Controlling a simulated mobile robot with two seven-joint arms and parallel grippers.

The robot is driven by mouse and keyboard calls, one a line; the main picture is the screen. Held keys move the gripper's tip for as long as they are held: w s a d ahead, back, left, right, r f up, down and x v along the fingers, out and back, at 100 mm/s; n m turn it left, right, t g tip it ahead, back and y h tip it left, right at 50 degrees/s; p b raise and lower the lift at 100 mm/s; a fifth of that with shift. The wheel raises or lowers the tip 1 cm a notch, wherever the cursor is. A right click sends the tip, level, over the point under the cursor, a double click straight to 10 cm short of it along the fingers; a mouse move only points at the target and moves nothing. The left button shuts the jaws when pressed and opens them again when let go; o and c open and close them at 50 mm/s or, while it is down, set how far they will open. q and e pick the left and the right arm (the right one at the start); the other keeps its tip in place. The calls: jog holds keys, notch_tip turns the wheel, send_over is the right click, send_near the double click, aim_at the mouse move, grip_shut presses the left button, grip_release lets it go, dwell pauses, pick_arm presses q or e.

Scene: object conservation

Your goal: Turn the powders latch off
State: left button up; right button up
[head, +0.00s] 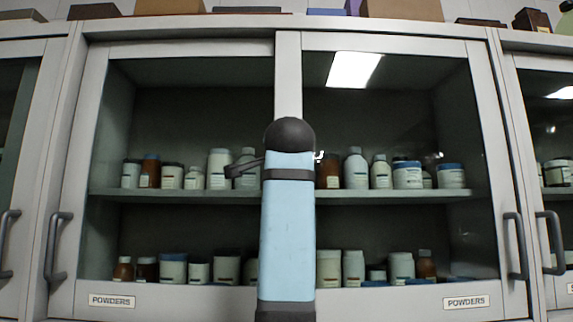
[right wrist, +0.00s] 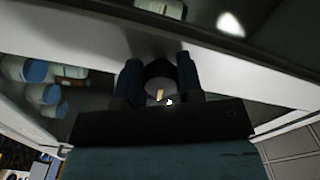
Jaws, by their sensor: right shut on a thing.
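The powders cabinet, with its two glass-fronted doors, fills the middle of the head view, and its left label (head: 111,301) and right label (head: 466,302) read POWDERS. My blue arm stands in front of the seam between the doors and hides the middle of the cabinet there. In the right wrist view my right gripper (right wrist: 160,72) has its two dark fingers at the door frame, shut on a round dark grey piece (right wrist: 159,76), which appears to be the latch. The latch's turn position cannot be told. My left gripper is not in view.
Several jars and bottles (head: 355,168) stand on the shelf (head: 400,195) behind the glass, with more below. Grey handles (head: 57,247) and (head: 515,247) stick out at the doors' outer edges. Boxes sit on top of the cabinet. Neighbouring cabinets stand on both sides.

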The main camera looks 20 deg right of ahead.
jog(key=n+p, duration=0.1)
jog(key=n, duration=0.3)
jog(key=shift+n, duration=0.3)
jog(key=n, duration=0.3)
jog(key=shift+d+n, duration=0.15)
jog(key=shift+n, duration=0.15)
jog(key=n+p, duration=0.1)
jog(key=n, duration=0.3)
jog(key=shift+d+n, duration=0.1)
jog(key=shift+n, duration=1.8)
jog(key=o, duration=0.9)
jog(key=shift+f, duration=0.1)
